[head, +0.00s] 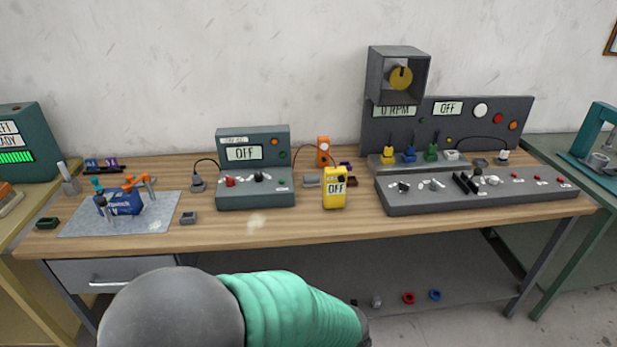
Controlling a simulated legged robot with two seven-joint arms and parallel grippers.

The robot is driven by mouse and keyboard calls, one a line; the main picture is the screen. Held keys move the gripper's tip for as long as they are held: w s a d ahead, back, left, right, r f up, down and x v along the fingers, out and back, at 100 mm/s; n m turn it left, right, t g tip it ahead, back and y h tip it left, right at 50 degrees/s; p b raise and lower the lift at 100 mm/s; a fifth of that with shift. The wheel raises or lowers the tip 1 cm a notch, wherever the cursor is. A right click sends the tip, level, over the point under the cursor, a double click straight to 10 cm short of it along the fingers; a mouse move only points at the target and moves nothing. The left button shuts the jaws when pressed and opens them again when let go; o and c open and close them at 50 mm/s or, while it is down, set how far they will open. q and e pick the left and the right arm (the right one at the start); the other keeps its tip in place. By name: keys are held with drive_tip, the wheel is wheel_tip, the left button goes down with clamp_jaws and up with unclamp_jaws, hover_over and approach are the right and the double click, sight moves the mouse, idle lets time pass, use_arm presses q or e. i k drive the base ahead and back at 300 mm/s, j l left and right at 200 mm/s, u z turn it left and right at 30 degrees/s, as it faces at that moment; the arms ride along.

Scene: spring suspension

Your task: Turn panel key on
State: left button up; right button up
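A long grey control panel (520,200) lies on the right half of the workbench, with several small switches and red buttons along its top. A dark key-like knob (404,187) sits near its left end; it is too small to tell whether it is the key or how it is turned. Behind it stands a dark upright panel (480,125) with an "OFF" display (447,108) and a "0 RPM" display (394,111). Part of my own grey and green arm shows at the bottom, in front of the bench. Neither gripper is in view.
A green instrument reading "OFF" (255,195) and a yellow meter (335,195) stand mid-bench (340,226). Clamps and a blue item (122,203) sit on a grey mat (155,225) at left. Bare wood runs along the front edge. Small rings lie on the lower shelf.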

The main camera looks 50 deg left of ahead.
sight(403, 188)
drive_tip(key=u, duration=0.85)
drive_tip(key=i+l+u, duration=0.15)
drive_tip(key=i, duration=0.25)
drive_tip(key=i+l+u, duration=0.2)
drive_tip(key=i, duration=0.2)
drive_tip(key=i+l+u, duration=0.15)
drive_tip(key=i, duration=0.25)
